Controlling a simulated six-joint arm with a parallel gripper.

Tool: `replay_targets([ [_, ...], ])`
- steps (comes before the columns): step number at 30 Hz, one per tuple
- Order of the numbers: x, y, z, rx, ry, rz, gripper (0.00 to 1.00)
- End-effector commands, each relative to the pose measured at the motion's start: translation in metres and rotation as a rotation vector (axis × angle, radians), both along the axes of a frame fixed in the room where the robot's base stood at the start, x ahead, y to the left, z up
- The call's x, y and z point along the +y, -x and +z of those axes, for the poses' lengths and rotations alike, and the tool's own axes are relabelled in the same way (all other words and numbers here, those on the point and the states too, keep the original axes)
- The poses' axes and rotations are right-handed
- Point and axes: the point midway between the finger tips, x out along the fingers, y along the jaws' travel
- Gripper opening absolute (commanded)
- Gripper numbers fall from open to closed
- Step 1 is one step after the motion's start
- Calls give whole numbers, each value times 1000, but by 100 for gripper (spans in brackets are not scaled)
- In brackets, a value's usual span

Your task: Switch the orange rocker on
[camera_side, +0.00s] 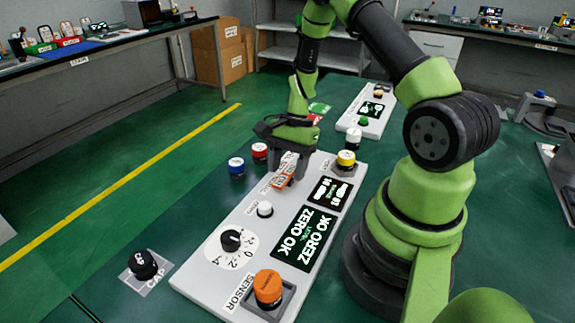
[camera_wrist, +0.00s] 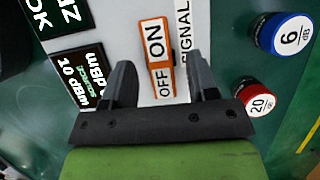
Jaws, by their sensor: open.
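The orange rocker (camera_wrist: 157,57) lies between and just beyond my fingertips in the wrist view. It has two white faces, ON at the far end and OFF at the near end, in an orange frame. In the side view the rocker (camera_side: 287,170) sits on the white panel (camera_side: 215,275), partly hidden under my gripper (camera_side: 285,160). In the wrist view my gripper (camera_wrist: 160,80) is open, with one dark finger on each side of the rocker and nothing held. I cannot tell whether the fingers touch the panel or which way the rocker is tipped.
A blue 6 dB cap (camera_wrist: 285,35) and a red 20 cap (camera_wrist: 257,98) stand beside the panel. The panel carries screens reading ZERO OK (camera_side: 304,238), a black dial (camera_side: 231,240), a white button (camera_side: 265,209) and an orange SENSOR cap (camera_side: 268,287). A yellow-topped part (camera_side: 346,159) stands nearby.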

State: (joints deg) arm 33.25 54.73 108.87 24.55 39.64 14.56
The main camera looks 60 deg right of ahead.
Motion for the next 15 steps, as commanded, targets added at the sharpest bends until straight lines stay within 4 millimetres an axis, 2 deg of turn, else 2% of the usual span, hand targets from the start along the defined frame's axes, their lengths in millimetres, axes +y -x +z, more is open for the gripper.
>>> replay_targets([
  [2, 0, 0, 0, 0, 0, 0, 51],
  [8, 0, 0, 0, 0, 0, 0, 5],
  [15, 2, 0, 1, 3, 54, 6, 4],
])
